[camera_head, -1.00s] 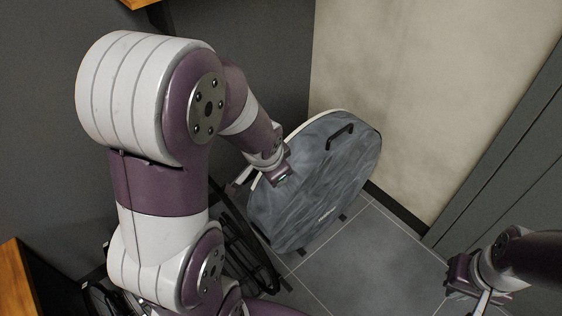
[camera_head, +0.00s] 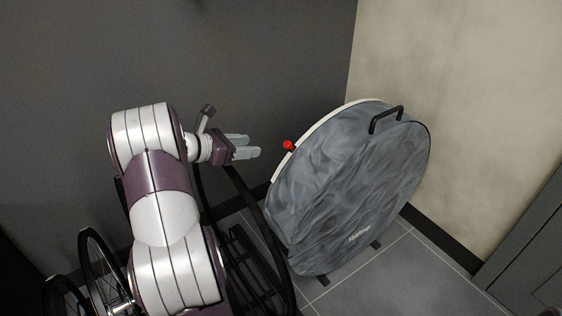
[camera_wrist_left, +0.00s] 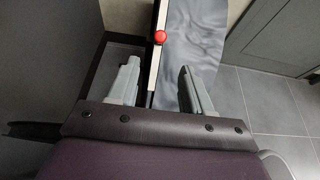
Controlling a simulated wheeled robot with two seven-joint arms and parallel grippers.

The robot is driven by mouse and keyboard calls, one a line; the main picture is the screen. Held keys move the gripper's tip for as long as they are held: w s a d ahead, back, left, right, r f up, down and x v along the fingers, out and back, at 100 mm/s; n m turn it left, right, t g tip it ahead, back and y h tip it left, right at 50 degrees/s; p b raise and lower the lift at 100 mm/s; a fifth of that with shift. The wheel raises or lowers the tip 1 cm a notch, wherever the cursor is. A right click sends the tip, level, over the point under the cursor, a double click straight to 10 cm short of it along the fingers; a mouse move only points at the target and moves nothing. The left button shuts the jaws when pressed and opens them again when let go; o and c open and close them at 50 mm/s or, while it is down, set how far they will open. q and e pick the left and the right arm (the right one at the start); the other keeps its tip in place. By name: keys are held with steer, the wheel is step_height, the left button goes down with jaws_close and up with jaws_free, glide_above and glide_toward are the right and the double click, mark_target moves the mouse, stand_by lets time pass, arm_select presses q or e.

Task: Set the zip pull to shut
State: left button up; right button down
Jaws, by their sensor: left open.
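The zip pull is a small red knob (camera_head: 288,145) on the pale zip strip (camera_head: 322,130) along the upper left edge of a round grey wheel bag (camera_head: 350,190). The bag stands upright on the floor, leaning near the wall. My left gripper (camera_head: 257,149) is open and empty, to the left of the red knob and apart from it. In the left wrist view the knob (camera_wrist_left: 160,37) shows beyond and between the spread fingers (camera_wrist_left: 158,82). My right gripper is not in view.
A black handle (camera_head: 386,119) sticks out at the bag's upper right. A black bicycle frame with wheels (camera_head: 92,265) stands at the lower left, under my left arm. Dark wall is behind; tiled floor (camera_head: 400,280) is clear at the lower right.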

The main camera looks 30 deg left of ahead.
mark_target(286, 144)
arm_select(q)
steer(key=b+x, duration=0.3)
steer(key=x, duration=0.9)
jaws_close()
steer(key=shift+r, duration=0.1)
